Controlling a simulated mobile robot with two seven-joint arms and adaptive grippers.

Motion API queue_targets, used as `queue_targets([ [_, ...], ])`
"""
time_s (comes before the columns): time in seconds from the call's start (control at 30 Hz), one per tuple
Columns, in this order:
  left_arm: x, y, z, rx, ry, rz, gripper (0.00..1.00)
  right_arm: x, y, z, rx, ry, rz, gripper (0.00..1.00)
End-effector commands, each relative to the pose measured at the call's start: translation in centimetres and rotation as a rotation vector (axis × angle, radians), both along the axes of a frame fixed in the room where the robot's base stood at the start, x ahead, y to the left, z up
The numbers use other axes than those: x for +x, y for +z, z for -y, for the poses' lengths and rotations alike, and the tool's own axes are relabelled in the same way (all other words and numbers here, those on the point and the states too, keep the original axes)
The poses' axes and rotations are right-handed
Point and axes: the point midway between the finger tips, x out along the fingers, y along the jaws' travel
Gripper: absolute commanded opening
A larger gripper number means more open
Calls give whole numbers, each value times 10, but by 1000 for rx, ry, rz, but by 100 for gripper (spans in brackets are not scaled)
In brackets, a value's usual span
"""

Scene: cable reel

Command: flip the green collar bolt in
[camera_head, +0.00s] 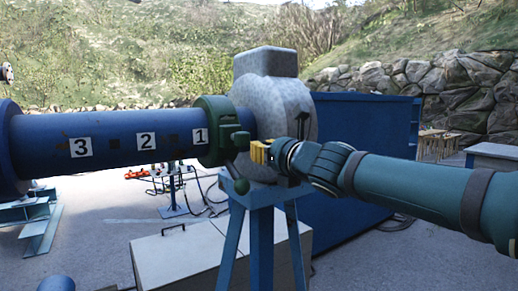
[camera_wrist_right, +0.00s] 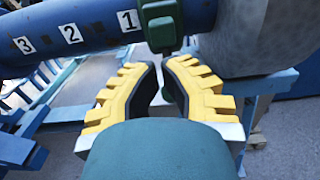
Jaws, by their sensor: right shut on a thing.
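The green collar (camera_head: 214,132) wraps around the blue numbered shaft (camera_head: 110,136), beside the square marked 1. Its green bolt (camera_head: 240,142) sits on the collar's right side, and a green ball knob (camera_head: 240,186) hangs below on a short stem. In the right wrist view the green block of the collar (camera_wrist_right: 160,22) shows at the top. My right gripper (camera_head: 258,152) reaches in from the right with its yellow fingers at the bolt. Its fingertips (camera_wrist_right: 166,62) are closed on the bolt's dark lower part, which they largely hide. My left gripper is not in view.
A grey rounded bearing block (camera_head: 275,100) stands right behind the fingers on a blue stand (camera_head: 262,240). A blue container (camera_head: 360,140) is behind my right arm. A pale box (camera_head: 180,255) lies below the shaft. The space in front of the shaft is clear.

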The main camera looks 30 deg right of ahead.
Motion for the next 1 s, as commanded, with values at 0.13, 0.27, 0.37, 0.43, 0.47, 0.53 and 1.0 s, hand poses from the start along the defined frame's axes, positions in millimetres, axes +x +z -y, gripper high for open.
queue_targets([
  [0.13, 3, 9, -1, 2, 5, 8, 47, -32, 2, 2, 0, 1, 0, 0],
  [0.27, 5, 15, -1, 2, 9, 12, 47, -53, 2, 4, 0, 2, 0, 0],
  [0.37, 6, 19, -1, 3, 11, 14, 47, -65, 2, 5, 0, 2, -1, 0],
  [0.43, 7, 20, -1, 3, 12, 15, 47, -70, 1, 5, 0, 1, -1, 0],
  [0.47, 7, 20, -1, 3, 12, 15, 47, -72, 1, 5, 0, 1, -1, 0],
  [0.53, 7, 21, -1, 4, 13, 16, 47, -74, 0, 6, 1, 2, -2, 0],
  [1.0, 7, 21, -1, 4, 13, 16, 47, -75, -1, 6, 0, 2, -2, 0],
])
